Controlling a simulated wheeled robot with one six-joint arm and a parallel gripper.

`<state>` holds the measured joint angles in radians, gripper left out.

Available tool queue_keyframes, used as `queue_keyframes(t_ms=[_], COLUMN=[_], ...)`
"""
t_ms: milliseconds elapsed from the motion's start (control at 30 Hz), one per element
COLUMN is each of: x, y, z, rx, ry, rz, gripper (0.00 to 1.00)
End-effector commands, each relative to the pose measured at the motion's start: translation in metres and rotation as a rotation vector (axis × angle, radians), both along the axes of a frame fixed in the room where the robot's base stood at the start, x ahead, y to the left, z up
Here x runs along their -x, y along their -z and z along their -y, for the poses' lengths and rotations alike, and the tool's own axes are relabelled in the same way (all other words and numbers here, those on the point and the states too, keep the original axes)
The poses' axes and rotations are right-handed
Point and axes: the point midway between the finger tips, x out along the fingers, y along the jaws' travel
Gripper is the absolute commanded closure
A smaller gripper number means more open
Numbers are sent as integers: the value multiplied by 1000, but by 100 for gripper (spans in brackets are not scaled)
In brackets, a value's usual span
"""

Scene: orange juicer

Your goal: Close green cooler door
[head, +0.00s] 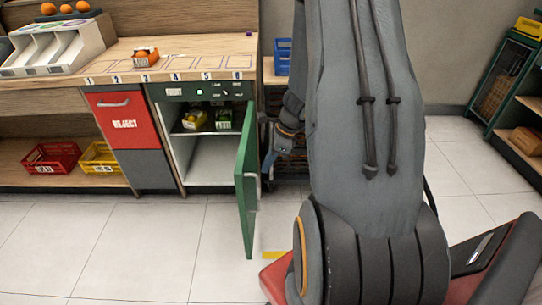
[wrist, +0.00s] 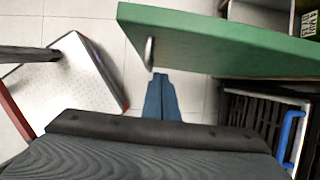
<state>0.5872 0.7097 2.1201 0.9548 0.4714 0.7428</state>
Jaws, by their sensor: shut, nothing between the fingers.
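The green cooler door (head: 246,185) stands wide open, swung out toward me from the right side of the cooler (head: 205,93). Its outer face is turned to the right and carries a pale handle (head: 252,176). In the wrist view the door (wrist: 225,45) spans the upper right, with the metal handle (wrist: 149,52) near its left end. My gripper (head: 268,170) is beside the door's outer face, right of it in the head view. Its blue fingers (wrist: 160,82) are shut and empty, close to the door and handle; whether they touch is unclear.
Inside the cooler are yellow-green packages (head: 195,119) on a shelf. A red reject bin (head: 124,118) is left of the cooler, under the wooden counter (head: 180,60). A dark crate with a blue handle (wrist: 290,130) is right of my fingers. Tiled floor before the cooler is clear.

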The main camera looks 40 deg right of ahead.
Motion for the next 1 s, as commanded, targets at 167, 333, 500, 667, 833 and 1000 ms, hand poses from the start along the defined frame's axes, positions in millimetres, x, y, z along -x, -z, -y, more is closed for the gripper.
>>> queue_keyframes(t_ms=[167, 333, 500, 667, 833, 1000], x=[-11, -24, -29, -30, -30, -32], y=[24, 22, 23, 23, 23, 23], z=[-14, -31, -38, -39, -39, -39], rx=[1, 2, 1, 0, 0, 0], ry=[-6, -4, -3, -2, -2, 20], rz=[1, 1, 1, 1, 1, 1], gripper=[100, 100, 100, 100, 100, 100])
